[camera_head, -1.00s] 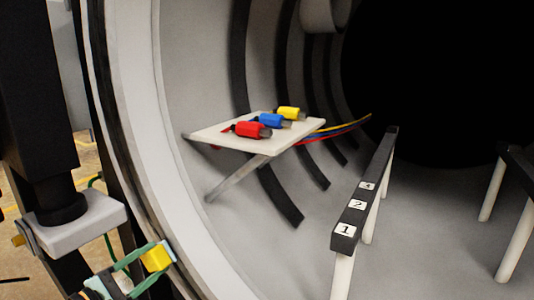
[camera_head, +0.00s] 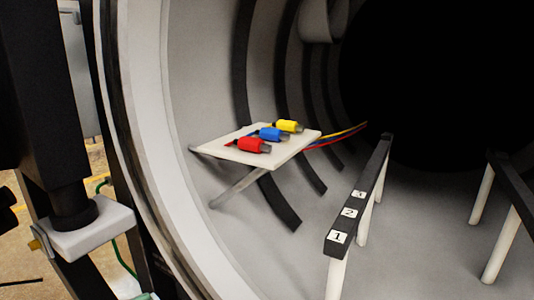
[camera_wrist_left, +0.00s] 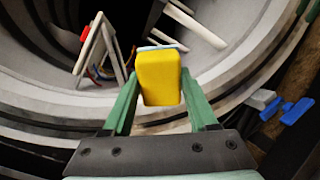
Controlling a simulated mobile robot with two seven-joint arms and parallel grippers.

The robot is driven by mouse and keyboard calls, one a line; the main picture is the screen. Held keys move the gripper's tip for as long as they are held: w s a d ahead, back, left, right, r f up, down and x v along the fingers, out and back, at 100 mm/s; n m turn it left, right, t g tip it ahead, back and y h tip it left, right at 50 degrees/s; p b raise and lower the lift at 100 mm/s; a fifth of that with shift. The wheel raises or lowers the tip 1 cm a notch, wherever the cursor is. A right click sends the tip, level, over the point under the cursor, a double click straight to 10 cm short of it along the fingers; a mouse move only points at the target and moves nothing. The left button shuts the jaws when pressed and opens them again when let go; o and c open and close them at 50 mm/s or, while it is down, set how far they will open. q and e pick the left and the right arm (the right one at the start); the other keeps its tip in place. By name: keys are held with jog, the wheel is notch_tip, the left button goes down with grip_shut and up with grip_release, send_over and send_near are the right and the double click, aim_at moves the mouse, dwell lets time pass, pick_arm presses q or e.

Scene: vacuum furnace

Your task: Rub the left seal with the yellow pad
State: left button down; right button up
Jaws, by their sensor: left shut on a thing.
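My left gripper (camera_wrist_left: 158,82) is shut on the yellow pad (camera_wrist_left: 158,78), which has a pale blue layer at its far end. In the head view only a small pale green bit of that gripper shows at the bottom edge, and the pad is out of frame. The round furnace rim (camera_head: 137,120) curves down the left of the head view, with a dark band along its outer edge. I cannot tell for sure which band is the left seal. In the wrist view the rim (camera_wrist_left: 250,75) lies beyond the pad; contact cannot be told. My right gripper is not in view.
Inside the chamber a white shelf (camera_head: 205,147) holds red (camera_head: 252,145), blue (camera_head: 272,133) and yellow (camera_head: 289,126) connectors with cables. A black rail (camera_head: 366,195) with number labels stands on white posts. Blue pieces (camera_wrist_left: 296,111) lie at the right in the wrist view.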

pick_arm(q)
jog(key=p, duration=0.1)
jog(key=r+p, duration=0.1)
jog(key=s+r+p, duration=0.1)
jog(key=shift+d+r, duration=0.25)
jog(key=shift+d, duration=0.05)
notch_tip(320, 180, up, 12)
jog(key=n+t+y+p, duration=0.4)
jog(key=y+p, duration=0.1)
jog(key=p, duration=1.1)
jog(key=shift+s+n+t+p, duration=0.2)
jog(key=shift+n+t+p, duration=0.1)
jog(key=shift+t+p, duration=0.1)
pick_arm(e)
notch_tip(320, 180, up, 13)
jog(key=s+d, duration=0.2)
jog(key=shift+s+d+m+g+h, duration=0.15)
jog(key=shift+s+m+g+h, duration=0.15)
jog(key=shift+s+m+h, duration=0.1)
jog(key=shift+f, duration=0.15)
